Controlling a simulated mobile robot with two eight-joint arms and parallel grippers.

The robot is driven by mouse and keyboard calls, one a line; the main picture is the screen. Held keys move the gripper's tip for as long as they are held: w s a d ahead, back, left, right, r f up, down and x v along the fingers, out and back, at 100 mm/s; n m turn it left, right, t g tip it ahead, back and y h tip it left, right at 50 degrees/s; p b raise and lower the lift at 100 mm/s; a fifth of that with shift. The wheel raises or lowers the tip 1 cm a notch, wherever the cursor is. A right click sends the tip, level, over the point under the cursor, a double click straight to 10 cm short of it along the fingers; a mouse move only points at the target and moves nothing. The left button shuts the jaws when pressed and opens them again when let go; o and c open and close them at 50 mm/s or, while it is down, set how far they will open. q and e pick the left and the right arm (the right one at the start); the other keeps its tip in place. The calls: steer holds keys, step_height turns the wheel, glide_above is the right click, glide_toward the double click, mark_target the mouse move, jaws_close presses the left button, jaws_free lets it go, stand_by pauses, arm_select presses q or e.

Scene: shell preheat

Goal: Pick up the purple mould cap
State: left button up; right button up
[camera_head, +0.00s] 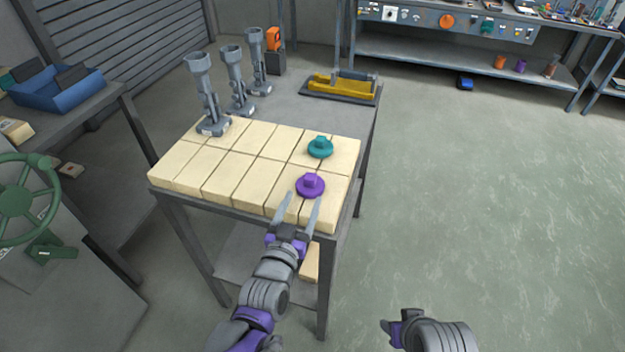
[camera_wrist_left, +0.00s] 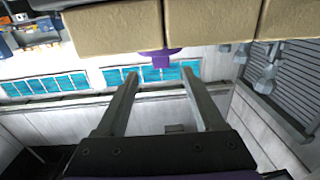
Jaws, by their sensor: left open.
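The purple mould cap (camera_head: 310,186), a round disc with a raised knob, rests on the pale block top near the front right corner of the table. It also shows in the wrist view (camera_wrist_left: 160,56), where the picture is upside down, just beyond and between the fingertips. My left gripper (camera_head: 303,198) is open and empty, its two fingers pointing at the cap from the near side. In the wrist view, my left gripper (camera_wrist_left: 158,73) shows a gap between its fingertips and the cap. My right gripper (camera_head: 390,328) is low at the bottom edge, its jaws unclear.
A teal cap (camera_head: 320,147) sits on the blocks (camera_head: 205,176) just behind the purple one. Several grey upright fixtures (camera_head: 208,100) stand at the table's back left. A yellow tool in a tray (camera_head: 340,86) lies at the back.

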mark_target(312, 174)
arm_select(q)
steer(key=p+x, duration=0.1)
steer(key=x, duration=0.9)
steer(key=shift+w+a+r, duration=0.1)
steer(key=shift+w, duration=0.2)
steer(key=shift+s, duration=0.1)
jaws_close()
